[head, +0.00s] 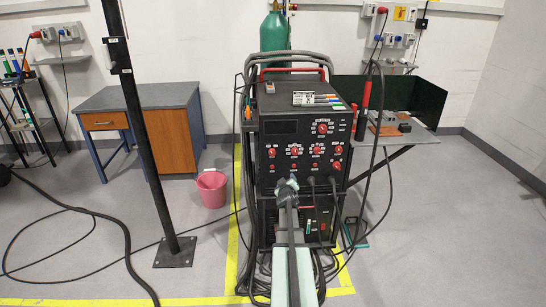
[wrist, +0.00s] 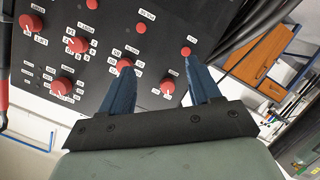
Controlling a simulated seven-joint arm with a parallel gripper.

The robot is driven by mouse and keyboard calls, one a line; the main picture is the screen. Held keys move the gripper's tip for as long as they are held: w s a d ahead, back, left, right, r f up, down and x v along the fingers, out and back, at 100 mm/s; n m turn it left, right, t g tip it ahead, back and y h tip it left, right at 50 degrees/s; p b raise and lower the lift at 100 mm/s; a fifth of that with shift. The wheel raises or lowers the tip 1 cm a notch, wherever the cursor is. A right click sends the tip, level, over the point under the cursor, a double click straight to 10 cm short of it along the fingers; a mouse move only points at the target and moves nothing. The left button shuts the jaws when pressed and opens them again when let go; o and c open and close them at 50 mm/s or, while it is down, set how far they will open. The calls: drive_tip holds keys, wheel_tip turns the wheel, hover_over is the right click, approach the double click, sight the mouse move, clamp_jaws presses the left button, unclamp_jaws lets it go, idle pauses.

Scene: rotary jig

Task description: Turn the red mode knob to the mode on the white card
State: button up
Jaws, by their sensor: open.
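The black machine's front panel (head: 305,135) carries several red knobs with small white labels. I cannot read which knob is the mode knob. A white card (head: 304,99) with dark print lies at the machine's top front edge; its text is too small to read. My gripper (wrist: 158,65) is open and empty before the panel. A red knob (wrist: 167,87) shows between its fingers; the left fingertip overlaps another knob (wrist: 125,62).
Cables hang around the machine and from its lower front. A green gas cylinder (head: 275,32) stands behind. A black post (head: 140,130) and a pink bucket (head: 211,188) are to the left. A side table (head: 405,142) with a dark green screen is to the right.

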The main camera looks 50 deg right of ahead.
sight(273, 154)
drive_tip(key=w+a+r+n+t, duration=0.2)
drive_tip(key=w+r+n+t, duration=0.1)
drive_tip(key=r+t, duration=0.15)
drive_tip(key=x, duration=1.4)
drive_tip(key=shift+w+r, duration=0.1)
drive_tip(key=shift+r, duration=0.2)
drive_tip(key=shift+a, duration=0.1)
drive_tip(key=shift+c, duration=0.2)
drive_tip(key=c, duration=1)
